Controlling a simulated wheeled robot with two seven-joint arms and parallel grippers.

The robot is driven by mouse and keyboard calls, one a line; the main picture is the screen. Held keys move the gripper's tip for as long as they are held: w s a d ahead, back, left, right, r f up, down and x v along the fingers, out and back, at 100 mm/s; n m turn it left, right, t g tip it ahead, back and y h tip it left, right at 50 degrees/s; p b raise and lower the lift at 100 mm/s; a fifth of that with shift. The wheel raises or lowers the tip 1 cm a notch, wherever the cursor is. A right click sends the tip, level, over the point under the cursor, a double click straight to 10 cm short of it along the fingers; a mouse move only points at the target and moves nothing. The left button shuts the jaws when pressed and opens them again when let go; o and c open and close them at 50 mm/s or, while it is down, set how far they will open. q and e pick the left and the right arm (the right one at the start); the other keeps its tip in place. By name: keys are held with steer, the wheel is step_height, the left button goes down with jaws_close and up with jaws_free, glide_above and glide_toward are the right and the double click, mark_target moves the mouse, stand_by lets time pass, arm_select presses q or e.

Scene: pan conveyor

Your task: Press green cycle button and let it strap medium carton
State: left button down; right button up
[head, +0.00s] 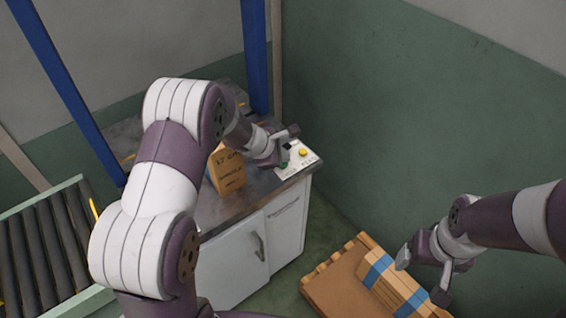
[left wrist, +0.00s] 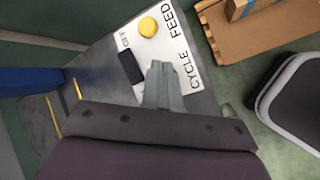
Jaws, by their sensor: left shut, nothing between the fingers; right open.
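The white control panel (head: 297,165) is on the right corner of the strapping machine's top (head: 205,212). A bit of the green cycle button (head: 284,165) shows under my left gripper (head: 287,147). In the left wrist view the shut, empty fingers (left wrist: 160,84) lie over the panel beside the word CYCLE and hide the button; I cannot tell whether they touch it. My right gripper (head: 424,271) is open at the lower right.
A yellow button (head: 303,152) sits on the panel, and a black switch (left wrist: 130,67) shows in the left wrist view. A roller conveyor (head: 45,255) is at left. Blue posts (head: 255,55) frame the machine.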

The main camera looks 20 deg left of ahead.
arm_select(q)
steer(key=shift+f, duration=0.35)
steer(key=shift+r, duration=0.15)
stand_by(0.3)
steer(key=shift+a+r+p, duration=0.1)
steer(key=shift+r+p, duration=0.45)
steer(key=shift+r, duration=0.3)
steer(key=shift+r, duration=0.1)
step_height(320, 180, up, 5)
steer(key=p, duration=0.4)
stand_by(0.4)
